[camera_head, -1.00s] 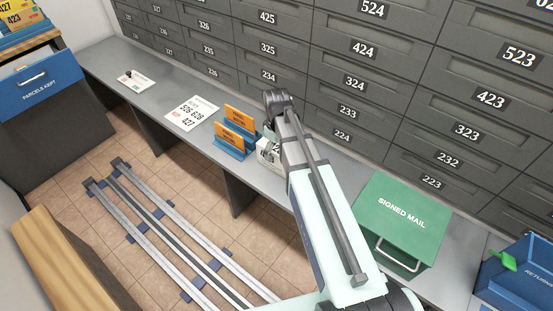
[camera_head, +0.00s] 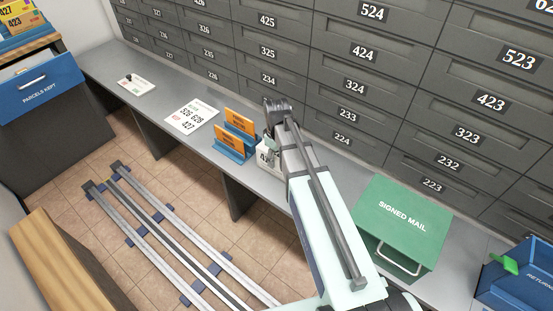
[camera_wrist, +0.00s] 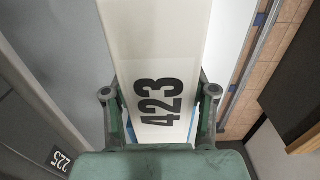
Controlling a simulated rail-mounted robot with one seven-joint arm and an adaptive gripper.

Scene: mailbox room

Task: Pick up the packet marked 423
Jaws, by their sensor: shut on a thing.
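The white packet marked 423 (camera_wrist: 160,50) fills the middle of the wrist view, its bold black number facing the camera. My gripper (camera_wrist: 159,93) is shut on this packet, with one finger along each side of it. In the head view, a white piece with dark print (camera_head: 266,156) shows beside my wrist above the grey counter; my arm hides most of it. My fingertips are not clear in the head view. I cannot tell whether the packet touches the counter.
Orange packets (camera_head: 237,128) stand in a blue holder (camera_head: 230,152) just left of my wrist. A number sheet (camera_head: 191,117) lies further left on the counter (camera_head: 150,101). A green SIGNED MAIL box (camera_head: 402,215) stands right of my arm. Grey mailboxes (camera_head: 365,52) line the back.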

